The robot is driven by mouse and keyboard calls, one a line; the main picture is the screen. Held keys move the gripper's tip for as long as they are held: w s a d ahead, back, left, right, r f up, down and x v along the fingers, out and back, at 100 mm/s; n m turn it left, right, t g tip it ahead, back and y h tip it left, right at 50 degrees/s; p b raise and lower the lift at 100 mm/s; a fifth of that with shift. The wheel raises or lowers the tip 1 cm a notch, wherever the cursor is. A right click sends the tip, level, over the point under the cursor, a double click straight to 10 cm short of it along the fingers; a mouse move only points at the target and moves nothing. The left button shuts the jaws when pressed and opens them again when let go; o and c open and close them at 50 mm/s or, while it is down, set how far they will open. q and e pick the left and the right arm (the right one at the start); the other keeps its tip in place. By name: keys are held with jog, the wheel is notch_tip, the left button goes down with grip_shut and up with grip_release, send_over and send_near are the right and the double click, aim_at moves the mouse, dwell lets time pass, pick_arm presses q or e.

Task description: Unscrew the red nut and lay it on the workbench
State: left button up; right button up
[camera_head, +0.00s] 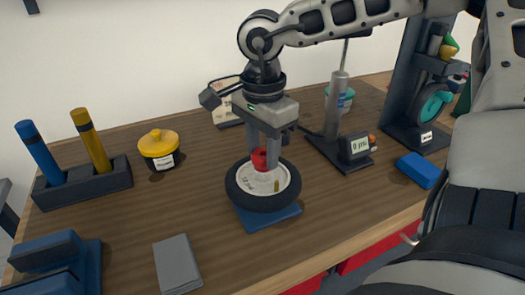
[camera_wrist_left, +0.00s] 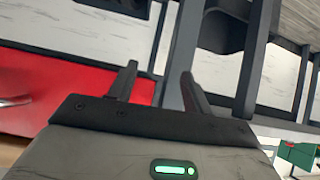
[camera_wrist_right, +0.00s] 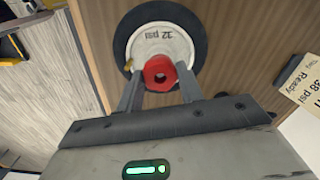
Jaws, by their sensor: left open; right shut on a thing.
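The red nut (camera_head: 259,159) sits at the middle of a small black-tyred wheel (camera_head: 240,198) with a pale hub. The wheel lies flat on a blue base (camera_head: 272,220) on the workbench (camera_head: 210,208). My right gripper (camera_head: 264,158) points down over the hub and is shut on the red nut. In the right wrist view the red nut (camera_wrist_right: 159,73) shows between the fingertips (camera_wrist_right: 158,92), with "32 psi" printed on the hub. I cannot tell whether the nut is still threaded. My left gripper (camera_wrist_left: 158,80) is open and empty, away from the wheel, in the left wrist view.
A pump with a gauge (camera_head: 355,147) stands right of the wheel, with a blue block (camera_head: 418,170) further right. A yellow-lidded pot (camera_head: 159,148), a holder with blue and yellow handles (camera_head: 95,184) and a grey plate (camera_head: 177,264) are left. Bench between plate and wheel is clear.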

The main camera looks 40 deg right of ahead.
aim_at(263, 157)
pick_arm(q)
jog(key=shift+w+d+f, duration=0.1)
jog(key=shift+d+f, duration=0.1)
jog(key=shift+f, duration=1)
pick_arm(e)
jog(key=n, duration=0.6)
jog(key=shift+w+d+f, duration=0.1)
jog(key=shift+f, duration=0.1)
jog(key=o, duration=1)
jog(key=shift+o, duration=0.2)
pick_arm(q)
jog(key=r, duration=0.3)
jog(key=shift+w+d+r, duration=0.1)
jog(key=shift+d, duration=0.1)
pick_arm(e)
notch_tip(263, 157, up, 16)
jog(key=shift+r, duration=0.15)
